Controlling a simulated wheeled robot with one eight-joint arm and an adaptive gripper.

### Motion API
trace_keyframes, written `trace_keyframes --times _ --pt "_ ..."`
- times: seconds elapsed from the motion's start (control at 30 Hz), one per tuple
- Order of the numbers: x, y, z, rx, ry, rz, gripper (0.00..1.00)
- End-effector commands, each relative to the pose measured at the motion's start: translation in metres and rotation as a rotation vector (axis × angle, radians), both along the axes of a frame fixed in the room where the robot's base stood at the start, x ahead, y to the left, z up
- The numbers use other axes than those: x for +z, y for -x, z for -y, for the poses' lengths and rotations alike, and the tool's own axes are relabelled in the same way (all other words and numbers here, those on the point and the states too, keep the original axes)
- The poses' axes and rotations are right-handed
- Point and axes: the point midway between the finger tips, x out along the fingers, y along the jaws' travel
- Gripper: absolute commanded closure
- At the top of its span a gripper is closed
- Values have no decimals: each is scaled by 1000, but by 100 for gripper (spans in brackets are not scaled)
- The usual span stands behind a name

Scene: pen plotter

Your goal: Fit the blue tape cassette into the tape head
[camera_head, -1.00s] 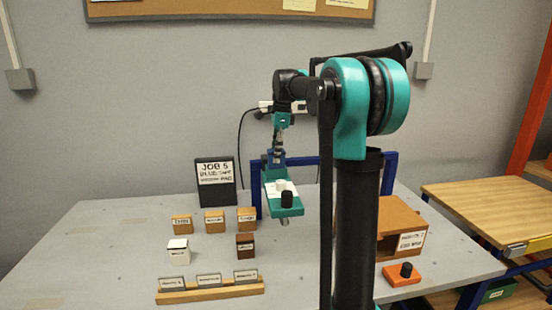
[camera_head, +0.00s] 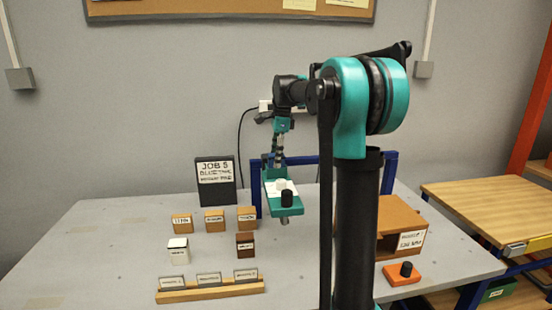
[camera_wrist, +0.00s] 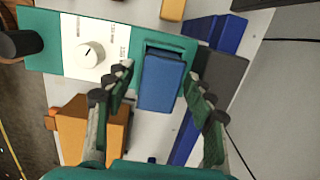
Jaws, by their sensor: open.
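The blue tape cassette (camera_wrist: 162,82) shows in the wrist view at the slot end of the teal tape head (camera_wrist: 57,57). It stands in the dark-edged opening there; how deep it sits I cannot tell. My gripper (camera_wrist: 160,80) is open, with one finger on each side of the cassette; a gap shows on the right side, and contact on the left is unclear.
The blue gantry frame (camera_head: 392,172) stands close behind the head. Small labelled blocks (camera_head: 215,221) and a wooden rack of cards (camera_head: 210,291) lie on the grey table at left. An orange-brown box (camera_head: 400,217) and an orange button block (camera_head: 403,274) are at right.

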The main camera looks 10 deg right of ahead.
Motion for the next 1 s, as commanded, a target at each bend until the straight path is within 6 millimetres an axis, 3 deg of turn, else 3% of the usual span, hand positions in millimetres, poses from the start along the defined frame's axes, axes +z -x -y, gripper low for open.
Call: trace_keyframes --times 0.17,0.6,0.8,1.0 --pt "19 0 2 0 0 0 46" --pt "102 0 12 -1 0 0 46" --pt "119 0 14 0 0 0 46" --pt "121 0 15 0 0 0 46"
